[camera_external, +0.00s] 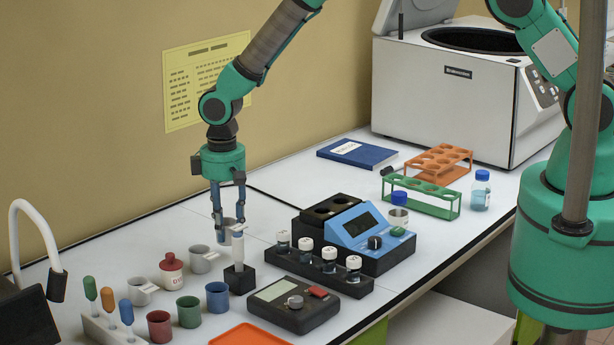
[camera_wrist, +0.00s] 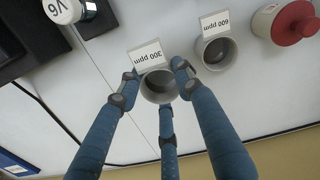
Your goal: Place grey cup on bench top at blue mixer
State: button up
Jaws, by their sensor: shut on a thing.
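A grey cup (camera_external: 229,227) is between the fingers of my gripper (camera_external: 228,212). In the wrist view the cup (camera_wrist: 159,92) carries a white "300 ppm" label, looks empty, and has my gripper's blue fingers (camera_wrist: 160,95) shut around it. I cannot tell for sure whether it touches the bench. The blue mixer (camera_external: 356,228) stands on the bench top (camera_external: 262,207) to the right of my gripper, with black wells at its back left. Fingers hide part of the cup in the external view.
A second grey cup (camera_external: 203,259), labelled "600 ppm" in the wrist view (camera_wrist: 215,54), is close by, with a red-capped bottle (camera_external: 171,272) beyond. A tube in a black stand (camera_external: 239,279) and a rack of several vials (camera_external: 318,270) stand between my gripper and the mixer's front.

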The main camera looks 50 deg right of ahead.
aim_at(227, 238)
jog(key=shift+f, duration=1.8)
jog(key=shift+f, duration=0.2)
jog(key=o, duration=1.1)
jog(key=shift+o, duration=0.2)
jog(key=shift+r, duration=0.25)
notch_tip(227, 238, up, 12)
jog(key=shift+b, duration=0.35)
